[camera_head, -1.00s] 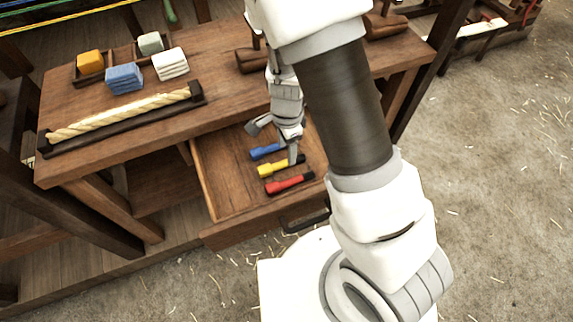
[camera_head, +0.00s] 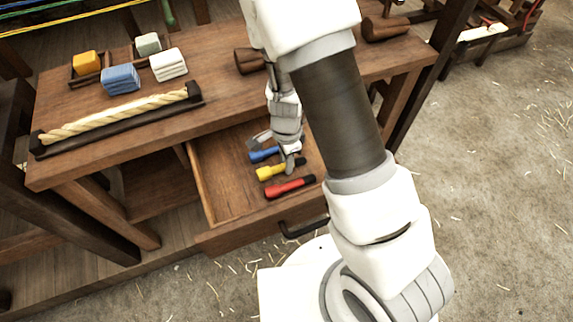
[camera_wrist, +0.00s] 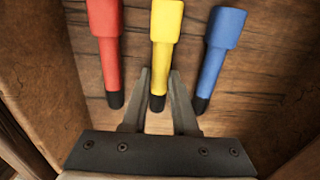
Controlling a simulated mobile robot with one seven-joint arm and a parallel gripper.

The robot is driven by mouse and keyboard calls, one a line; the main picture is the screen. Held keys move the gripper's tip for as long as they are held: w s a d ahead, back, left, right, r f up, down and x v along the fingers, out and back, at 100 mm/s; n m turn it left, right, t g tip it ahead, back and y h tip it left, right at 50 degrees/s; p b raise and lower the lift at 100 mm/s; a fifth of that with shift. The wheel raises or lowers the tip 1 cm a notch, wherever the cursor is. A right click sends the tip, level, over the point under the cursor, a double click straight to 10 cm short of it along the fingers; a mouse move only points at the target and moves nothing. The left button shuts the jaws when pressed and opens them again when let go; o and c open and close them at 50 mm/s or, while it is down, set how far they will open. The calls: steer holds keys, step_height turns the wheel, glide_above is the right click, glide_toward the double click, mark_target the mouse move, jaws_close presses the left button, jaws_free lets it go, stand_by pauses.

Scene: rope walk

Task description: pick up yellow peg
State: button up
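The yellow peg (camera_head: 271,173) lies in the open drawer between a blue peg and a red peg. In the wrist view the yellow peg (camera_wrist: 165,40) has its black tip between the two fingers of my gripper (camera_wrist: 158,103). The fingers are apart, with a gap on each side of the tip. In the head view my gripper (camera_head: 288,160) is down in the drawer, at the dark end of the yellow peg, and partly hides it. I cannot tell the exact height of the fingers over the drawer floor.
The red peg (camera_wrist: 106,45) and blue peg (camera_wrist: 222,50) lie close on either side. The drawer (camera_head: 222,200) has wooden walls around them. The bench (camera_head: 70,100) above holds a rope piece (camera_head: 115,117) and several coloured blocks. The drawer's left part is bare.

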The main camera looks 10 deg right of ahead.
jaws_close()
steer(key=shift+r, duration=0.1)
steer(key=shift+r, duration=0.2)
step_height(320, 180, up, 4)
steer(key=shift+f+p, duration=0.25)
steer(key=shift+p, duration=0.9)
steer(key=w+d+r+p, duration=0.2)
steer(key=w+d+r, duration=0.4)
steer(key=d, duration=0.4)
steer(key=shift+r, duration=0.45)
